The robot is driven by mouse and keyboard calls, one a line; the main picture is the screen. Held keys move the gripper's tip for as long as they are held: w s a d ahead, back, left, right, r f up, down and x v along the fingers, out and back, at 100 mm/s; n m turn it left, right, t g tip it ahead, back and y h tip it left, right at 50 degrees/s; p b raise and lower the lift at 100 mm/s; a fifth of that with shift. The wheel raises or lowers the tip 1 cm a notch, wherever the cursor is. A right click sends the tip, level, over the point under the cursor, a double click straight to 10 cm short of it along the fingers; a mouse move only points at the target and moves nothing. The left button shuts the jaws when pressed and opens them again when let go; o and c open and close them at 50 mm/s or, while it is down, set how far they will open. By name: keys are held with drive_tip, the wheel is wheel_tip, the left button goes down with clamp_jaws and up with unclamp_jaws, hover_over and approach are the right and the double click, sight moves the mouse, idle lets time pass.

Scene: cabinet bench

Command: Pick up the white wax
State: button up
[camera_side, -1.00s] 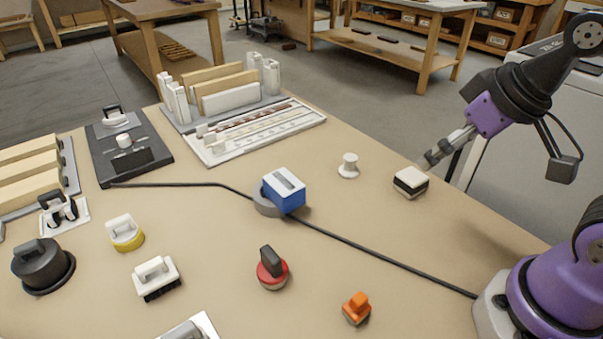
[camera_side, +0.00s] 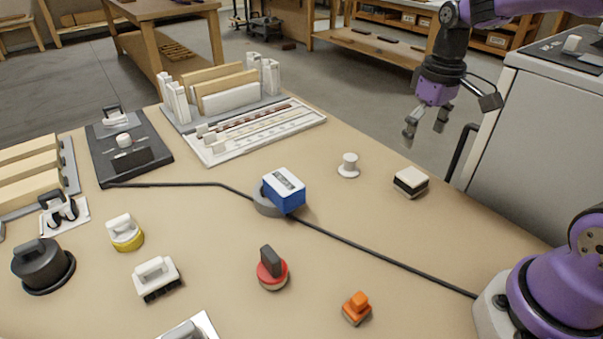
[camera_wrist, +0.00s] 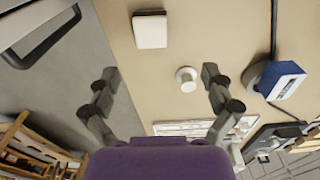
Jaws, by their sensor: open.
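A small white spool-shaped piece (camera_side: 348,166) stands upright on the bench. To its right lies a white-topped block (camera_side: 411,181) with a dark band and pale base. I cannot tell for certain which of the two is the white wax. My gripper (camera_side: 425,124) is open and empty, raised above the bench's far right edge and apart from both. In the wrist view the spool-shaped piece (camera_wrist: 187,79) lies between the spread fingers (camera_wrist: 160,75), nearer the right one. The white-topped block (camera_wrist: 150,31) lies beyond the fingertips, at the top.
A blue box (camera_side: 284,189) sits with a grey roll left of the spool-shaped piece. A black cable (camera_side: 350,242) crosses the bench. A white tray (camera_side: 285,135) and upright boards stand behind. A grey cabinet (camera_side: 535,135) is at right. The bench around the two white pieces is clear.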

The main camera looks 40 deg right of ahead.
sight(413, 175)
drive_tip(key=f, duration=0.3)
drive_tip(key=d+f, duration=0.1)
drive_tip(key=f, duration=0.7)
drive_tip(key=shift+w+d+f, duration=0.2)
drive_tip(key=shift+w+d, duration=0.1)
drive_tip(key=shift+w, duration=0.05)
drive_tip(key=c, duration=1.3)
